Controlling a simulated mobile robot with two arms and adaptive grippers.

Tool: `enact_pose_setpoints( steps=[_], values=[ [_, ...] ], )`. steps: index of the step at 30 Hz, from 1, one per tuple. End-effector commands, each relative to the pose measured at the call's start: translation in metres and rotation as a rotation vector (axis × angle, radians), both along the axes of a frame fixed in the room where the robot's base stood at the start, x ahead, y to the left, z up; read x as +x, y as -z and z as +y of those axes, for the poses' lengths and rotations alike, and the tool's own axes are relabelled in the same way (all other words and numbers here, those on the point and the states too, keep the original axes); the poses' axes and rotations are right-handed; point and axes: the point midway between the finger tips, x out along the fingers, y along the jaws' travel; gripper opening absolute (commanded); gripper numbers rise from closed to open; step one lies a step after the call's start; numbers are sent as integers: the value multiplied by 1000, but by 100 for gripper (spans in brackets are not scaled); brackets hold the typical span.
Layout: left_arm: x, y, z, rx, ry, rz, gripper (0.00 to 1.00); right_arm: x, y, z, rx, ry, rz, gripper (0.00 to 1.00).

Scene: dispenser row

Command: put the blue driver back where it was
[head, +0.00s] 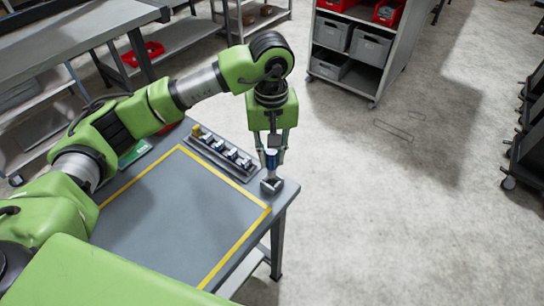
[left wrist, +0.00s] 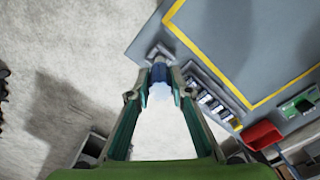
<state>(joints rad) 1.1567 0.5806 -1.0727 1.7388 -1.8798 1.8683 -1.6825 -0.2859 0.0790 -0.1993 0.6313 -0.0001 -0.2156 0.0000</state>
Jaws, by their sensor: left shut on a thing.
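The blue driver (head: 271,158) is between the fingers of my left gripper (head: 272,150), which is shut on it above the table's far right corner. It also shows as a blue piece in the left wrist view (left wrist: 159,73), between both fingertips (left wrist: 160,82). A small grey holder (head: 271,186) stands at that corner directly below the driver, also seen in the left wrist view (left wrist: 160,52). I cannot tell whether the driver touches it or sits in it. The driver looks about upright. My right gripper is not in view.
A grey rack (head: 222,158) with several small pieces, one yellow, lies along the table's far edge, left of the gripper. A yellow-lined area of the grey table (head: 180,215) is bare. A green item (head: 133,153) lies farther left. Shelves with bins (head: 372,45) stand behind.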

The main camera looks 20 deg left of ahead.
Motion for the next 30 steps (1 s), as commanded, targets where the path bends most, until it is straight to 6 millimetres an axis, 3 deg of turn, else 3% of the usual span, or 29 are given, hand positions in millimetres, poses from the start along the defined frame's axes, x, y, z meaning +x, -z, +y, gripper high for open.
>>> enact_pose_setpoints(
  steps=[12, 23, 24, 26, 30],
  values=[
    [10, 38, 3, 0, 1, 2, 0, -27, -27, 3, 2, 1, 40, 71],
    [11, 46, 3, 0, 1, -1, 0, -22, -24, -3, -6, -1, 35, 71],
    [11, 46, 3, 0, 1, -1, 22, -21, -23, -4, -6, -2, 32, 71],
    [11, 45, 3, 0, 1, -1, 36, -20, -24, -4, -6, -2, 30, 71],
    [11, 45, 3, 0, 0, -1, 36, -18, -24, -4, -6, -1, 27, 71]
  ],
)
